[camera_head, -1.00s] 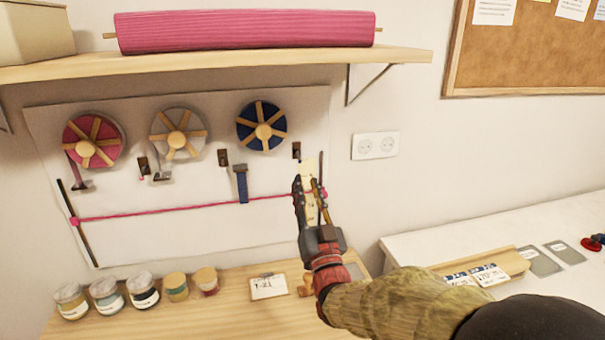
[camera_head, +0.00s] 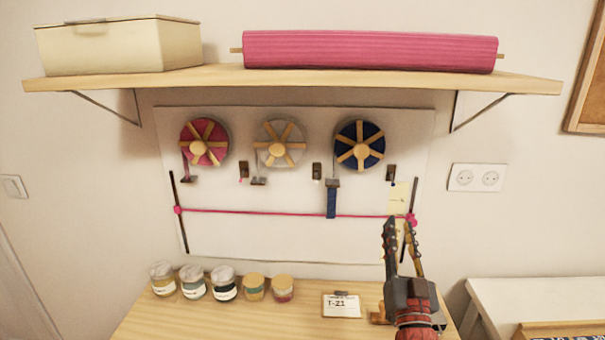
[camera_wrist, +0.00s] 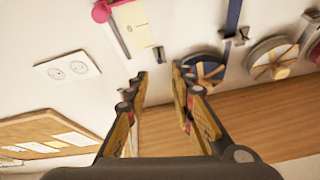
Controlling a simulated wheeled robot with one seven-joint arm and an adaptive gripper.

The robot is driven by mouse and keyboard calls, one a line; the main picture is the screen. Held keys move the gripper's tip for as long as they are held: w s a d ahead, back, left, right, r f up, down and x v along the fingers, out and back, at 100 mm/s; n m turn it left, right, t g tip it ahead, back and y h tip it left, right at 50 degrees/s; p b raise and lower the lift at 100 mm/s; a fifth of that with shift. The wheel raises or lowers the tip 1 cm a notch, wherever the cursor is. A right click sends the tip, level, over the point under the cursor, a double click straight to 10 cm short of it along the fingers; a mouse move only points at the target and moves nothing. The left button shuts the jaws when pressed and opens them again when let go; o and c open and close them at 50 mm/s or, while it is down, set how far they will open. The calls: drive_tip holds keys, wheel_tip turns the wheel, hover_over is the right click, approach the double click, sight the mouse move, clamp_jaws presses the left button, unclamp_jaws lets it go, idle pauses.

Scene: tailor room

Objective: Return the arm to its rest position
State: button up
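My gripper (camera_head: 401,226) stands upright at the lower right in the head view, its arm rising from the bottom edge. Its two fingers are apart with nothing between them, as the wrist view also shows (camera_wrist: 159,73). In the head view it overlaps the lower right of the white wall board (camera_head: 290,238), near the right end of a stretched pink ribbon (camera_head: 270,212). A pale tag (camera_head: 398,196) hangs just above the fingertips. Whether the fingers touch the board cannot be told.
A shelf (camera_head: 330,79) with a cream box (camera_head: 118,48) and pink roll (camera_head: 370,52) juts out above. Ribbon spools (camera_head: 204,143) hang on the board. Below, a wooden table (camera_head: 290,318) holds several jars (camera_head: 223,285) and a small sign (camera_head: 341,305). A socket (camera_head: 477,177) is right.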

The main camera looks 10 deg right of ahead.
drive_tip(key=s+a+f+n+g+y+p, duration=0.3)
drive_tip(key=s+a+g+y+p, duration=0.15)
drive_tip(key=a+g, duration=0.35)
drive_tip(key=s+a+f+g+p, duration=0.1)
drive_tip(key=s+g, duration=0.3)
drive_tip(key=s, duration=0.6)
drive_tip(key=s+a+f+n+g+p, duration=0.1)
drive_tip(key=s+g, duration=0.3)
drive_tip(key=s, duration=0.6)
drive_tip(key=shift+a+f+n+g, duration=0.3)
drive_tip(key=shift+f+g, duration=0.1)
drive_tip(key=shift+f, duration=0.25)
drive_tip(key=shift+s, duration=0.1)
